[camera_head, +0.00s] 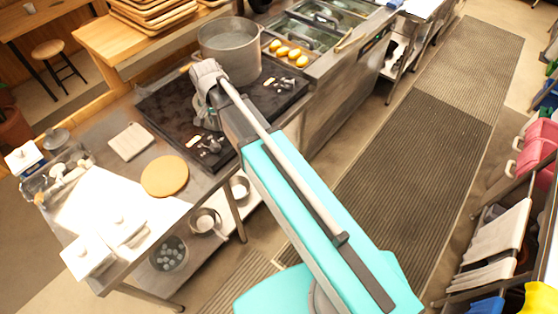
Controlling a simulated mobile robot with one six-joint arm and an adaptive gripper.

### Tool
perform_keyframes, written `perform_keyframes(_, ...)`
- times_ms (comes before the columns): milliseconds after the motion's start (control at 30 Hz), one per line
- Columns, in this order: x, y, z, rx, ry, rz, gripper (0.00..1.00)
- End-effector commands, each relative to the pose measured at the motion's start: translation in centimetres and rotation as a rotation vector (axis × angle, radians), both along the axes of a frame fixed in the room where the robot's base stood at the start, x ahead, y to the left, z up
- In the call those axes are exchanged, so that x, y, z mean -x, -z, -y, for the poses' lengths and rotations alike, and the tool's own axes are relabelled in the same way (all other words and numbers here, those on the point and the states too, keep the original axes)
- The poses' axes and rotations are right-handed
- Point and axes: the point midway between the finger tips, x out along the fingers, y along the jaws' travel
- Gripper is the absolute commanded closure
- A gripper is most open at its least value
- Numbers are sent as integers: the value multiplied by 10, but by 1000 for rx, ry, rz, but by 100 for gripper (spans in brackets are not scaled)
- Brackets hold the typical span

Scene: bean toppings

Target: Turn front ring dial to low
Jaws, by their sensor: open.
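The black cooktop (165,98) lies on the steel counter, under the end of my arm. Small pale and metallic pieces, which look like dials or burner fittings, sit on it near its front edge (210,146) and at its right side (279,83). I cannot read any dial setting. My gripper (208,120) hangs low over the middle of the cooktop, open, apart from the front pieces as far as I can tell. Its fingertips are small and partly hidden by my arm, which also covers part of the cooktop.
A large steel pot (231,55) stands at the cooktop's back. Several yellow items (284,50) lie to its right. A round wooden board (165,176) and a square pale board (130,142) lie on the counter at left. The floor mat (415,150) is clear.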

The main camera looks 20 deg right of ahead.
Motion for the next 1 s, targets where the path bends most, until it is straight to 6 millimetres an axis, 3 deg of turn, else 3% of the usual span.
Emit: perform_keyframes(1000, 67, 72, 109, 1, -284, -1, 43)
